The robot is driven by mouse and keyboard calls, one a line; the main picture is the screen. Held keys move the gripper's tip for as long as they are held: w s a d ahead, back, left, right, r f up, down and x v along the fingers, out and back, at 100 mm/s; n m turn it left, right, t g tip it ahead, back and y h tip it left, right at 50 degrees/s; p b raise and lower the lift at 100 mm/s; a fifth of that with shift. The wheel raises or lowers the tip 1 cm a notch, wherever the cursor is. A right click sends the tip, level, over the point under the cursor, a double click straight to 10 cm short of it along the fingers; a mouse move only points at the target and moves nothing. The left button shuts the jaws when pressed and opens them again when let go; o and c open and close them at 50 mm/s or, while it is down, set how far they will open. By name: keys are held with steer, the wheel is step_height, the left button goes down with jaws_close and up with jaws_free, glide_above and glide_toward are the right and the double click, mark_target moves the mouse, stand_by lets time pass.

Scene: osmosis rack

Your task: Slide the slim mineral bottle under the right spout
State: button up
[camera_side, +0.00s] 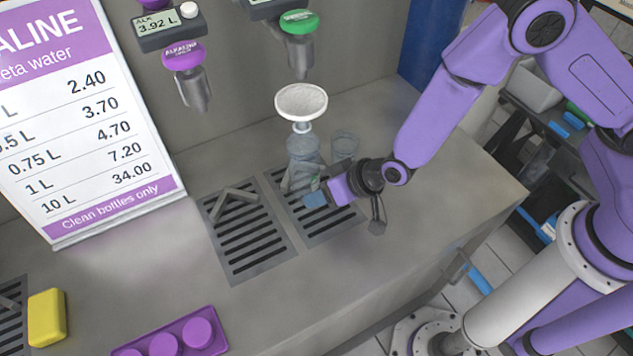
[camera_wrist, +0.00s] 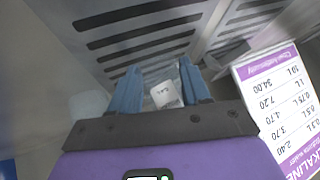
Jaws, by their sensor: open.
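The slim clear bottle (camera_side: 303,160) stands upright on the right drain grate (camera_side: 325,226), with a white funnel-like piece (camera_side: 301,101) on top. In the side view it appears below the right spout (camera_side: 300,58), which has a green cap; exact alignment cannot be told. My gripper (camera_side: 312,190) is low beside the bottle, its blue fingers near the bottle's lower part. In the wrist view the fingers of my gripper (camera_wrist: 160,88) are apart, with a pale, label-like patch (camera_wrist: 166,95) between them. Whether either finger touches the bottle cannot be told.
A clear glass (camera_side: 345,146) stands close behind my gripper. The left spout (camera_side: 192,88) hangs over the left grate (camera_side: 245,245), which holds a grey bracket (camera_side: 233,199). A price sign (camera_side: 85,120) stands left. A purple tray (camera_side: 178,338) and yellow block (camera_side: 46,317) are in front.

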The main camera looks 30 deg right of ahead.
mark_target(316, 182)
steer(key=shift+w+a+r, duration=0.1)
steer(key=shift+w+r, duration=0.05)
steer(key=shift+w, duration=1.4)
steer(key=shift+w+d, duration=0.25)
steer(key=shift+w, duration=0.45)
steer(key=shift+s, duration=0.1)
steer(key=shift+s+a, duration=0.2)
steer(key=shift+s, duration=1.35)
steer(key=shift+s+d, duration=0.15)
steer(key=shift+s, duration=3.35)
steer(key=s+r, duration=0.3)
steer(key=r, duration=0.3)
steer(key=shift+r, duration=0.35)
